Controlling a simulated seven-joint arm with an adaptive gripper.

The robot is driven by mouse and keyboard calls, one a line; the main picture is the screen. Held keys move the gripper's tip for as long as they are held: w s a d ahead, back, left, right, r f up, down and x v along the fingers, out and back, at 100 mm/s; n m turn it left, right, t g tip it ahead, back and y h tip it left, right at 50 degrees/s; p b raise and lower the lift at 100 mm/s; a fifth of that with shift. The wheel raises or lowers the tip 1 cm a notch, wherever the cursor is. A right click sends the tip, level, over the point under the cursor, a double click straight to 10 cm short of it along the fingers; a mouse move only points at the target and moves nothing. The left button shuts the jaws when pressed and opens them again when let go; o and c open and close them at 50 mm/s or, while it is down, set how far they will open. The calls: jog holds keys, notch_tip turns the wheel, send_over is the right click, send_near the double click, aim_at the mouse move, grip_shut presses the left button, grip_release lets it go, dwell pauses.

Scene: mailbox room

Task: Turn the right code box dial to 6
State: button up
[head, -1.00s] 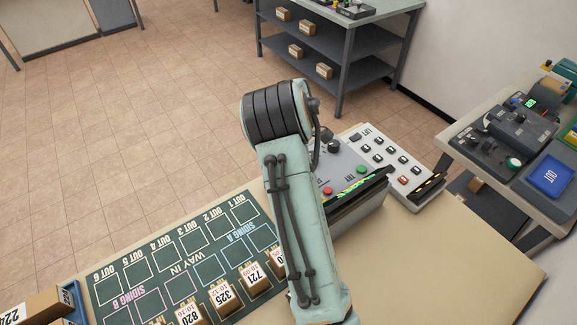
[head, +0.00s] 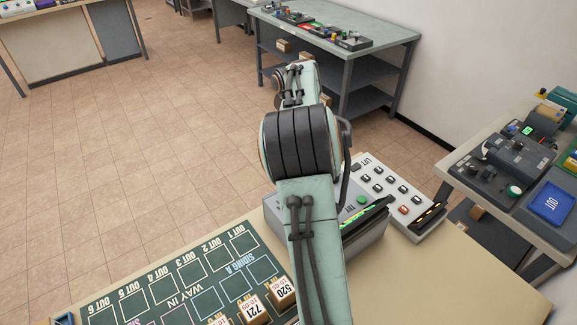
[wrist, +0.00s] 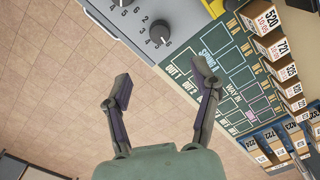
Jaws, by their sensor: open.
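The grey code box (head: 352,231) stands on the near desk in the head view, with its top largely hidden behind my arm and no dial showing there. In the wrist view, the code box (wrist: 134,18) crosses the top edge. A dark dial (wrist: 158,33) with small numerals around it shows whole, on the side nearer the green board. A second dark dial (wrist: 122,3) is cut by the top edge. I cannot read the setting. My gripper (wrist: 162,73) is open and empty, its fingertips apart from the dial. It is hidden in the head view.
The green track board (head: 180,280) with numbered blocks (head: 282,292) lies left of the code box. A white LIFT keypad (head: 392,193) stands close on its right. A side table (head: 467,150) with devices is at the right. Open floor (head: 150,150) lies beyond the desk.

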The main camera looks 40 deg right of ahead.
jog(key=f+m+t, duration=0.1)
jog(key=m, duration=0.3)
jog(key=f+m+t, duration=0.1)
jog(key=f+m, duration=0.1)
jog(key=m, duration=0.3)
jog(key=f+m+t+h, duration=0.1)
jog(key=f+m+t, duration=0.1)
jog(key=m, duration=0.3)
jog(key=shift+w+f, duration=0.2)
jog(key=shift+w, duration=0.2)
jog(key=s, duration=0.1)
jog(key=s+m, duration=0.1)
jog(key=s+a+m, duration=0.1)
jog(key=shift+s+a+f+h, duration=0.1)
jog(key=shift+s+f+h, duration=0.05)
jog(key=shift+f+h, duration=0.2)
jog(key=shift+r, duration=0.15)
jog(key=x, duration=0.6)
jog(key=shift+f, duration=0.2)
